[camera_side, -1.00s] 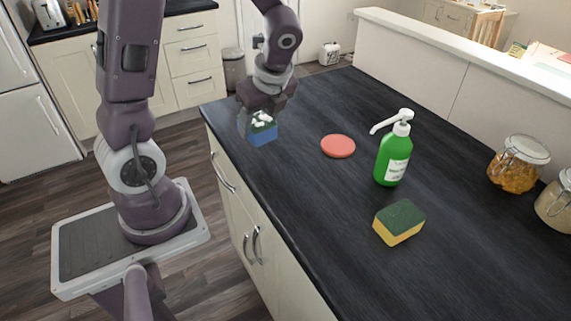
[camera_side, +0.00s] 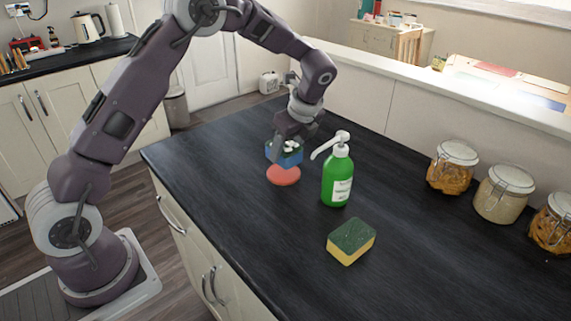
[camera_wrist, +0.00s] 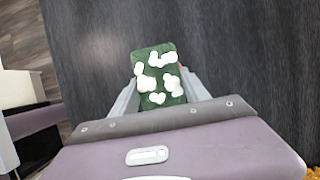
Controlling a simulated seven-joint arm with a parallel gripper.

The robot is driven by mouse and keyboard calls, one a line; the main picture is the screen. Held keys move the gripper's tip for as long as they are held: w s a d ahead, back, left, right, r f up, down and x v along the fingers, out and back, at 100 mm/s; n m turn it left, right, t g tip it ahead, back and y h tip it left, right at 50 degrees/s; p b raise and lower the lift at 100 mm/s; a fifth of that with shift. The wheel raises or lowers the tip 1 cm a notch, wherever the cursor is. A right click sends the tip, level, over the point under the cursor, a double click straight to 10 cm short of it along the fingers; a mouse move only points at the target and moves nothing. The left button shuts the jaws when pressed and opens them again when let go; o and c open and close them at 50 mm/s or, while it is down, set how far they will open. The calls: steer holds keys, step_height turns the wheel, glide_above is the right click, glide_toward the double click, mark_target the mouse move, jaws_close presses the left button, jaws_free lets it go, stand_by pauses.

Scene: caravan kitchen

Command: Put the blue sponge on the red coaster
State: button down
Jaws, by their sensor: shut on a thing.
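The blue sponge (camera_side: 290,158) has a green top with white foam-like blobs. My gripper (camera_side: 287,149) is shut on it and holds it upright over the red coaster (camera_side: 284,177). In the side view the sponge overlaps the coaster's far edge; I cannot tell whether a small gap remains between them. In the wrist view, the sponge's green top with white blobs (camera_wrist: 158,75) sits between the two fingers (camera_wrist: 157,92). The sponge hides nearly all of the coaster there.
A green pump bottle (camera_side: 338,178) stands close to the right of the coaster. A yellow sponge with a green top (camera_side: 350,242) lies nearer the front. Several glass jars (camera_side: 500,194) line the right side. The dark worktop (camera_side: 220,185) is clear left of the coaster.

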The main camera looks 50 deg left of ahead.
step_height(320, 180, down, 4)
steer(key=shift+f, duration=0.1)
steer(key=shift+f, duration=0.1)
steer(key=c, duration=0.6)
jaws_free()
steer(key=shift+o, duration=0.2)
